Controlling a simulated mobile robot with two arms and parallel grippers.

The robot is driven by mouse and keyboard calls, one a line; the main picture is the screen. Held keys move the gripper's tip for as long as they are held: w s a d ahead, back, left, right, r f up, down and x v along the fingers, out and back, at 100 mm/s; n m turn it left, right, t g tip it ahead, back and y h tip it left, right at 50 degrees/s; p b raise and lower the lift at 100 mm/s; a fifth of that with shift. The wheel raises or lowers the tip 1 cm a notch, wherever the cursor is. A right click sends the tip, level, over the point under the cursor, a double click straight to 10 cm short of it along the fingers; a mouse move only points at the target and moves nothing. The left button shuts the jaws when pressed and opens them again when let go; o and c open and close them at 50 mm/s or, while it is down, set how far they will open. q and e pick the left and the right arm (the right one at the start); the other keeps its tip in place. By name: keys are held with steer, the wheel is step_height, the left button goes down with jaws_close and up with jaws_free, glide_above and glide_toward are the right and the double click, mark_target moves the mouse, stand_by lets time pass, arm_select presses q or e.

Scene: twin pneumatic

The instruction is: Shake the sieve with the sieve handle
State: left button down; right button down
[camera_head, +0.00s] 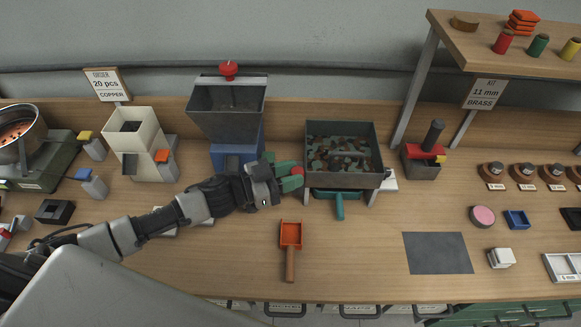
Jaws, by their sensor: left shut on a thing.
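The sieve (314,155) is a grey open box on short legs at the middle of the bench, with mixed green, brown and grey pieces (343,150) inside. The sieve handle (298,170) shows as a small red knob at its left side. My left gripper (292,178), with green fingers, reaches in from the left and is shut on the sieve handle. The fingers hide part of the handle and its joint to the box. A green tray with a handle (339,206) sits under the sieve. My right gripper is out of view.
A grey hopper (228,108) on a blue base stands left of the sieve. A red scoop (290,250) lies in front. A grey block with a red part (422,161) stands to the right.

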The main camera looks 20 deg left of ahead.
arm_select(q)
steer(key=c, duration=0.8)
jaws_free()
steer(key=shift+w, duration=0.1)
steer(key=shift+b+v, duration=1.55)
steer(key=shift+v, duration=3.9)
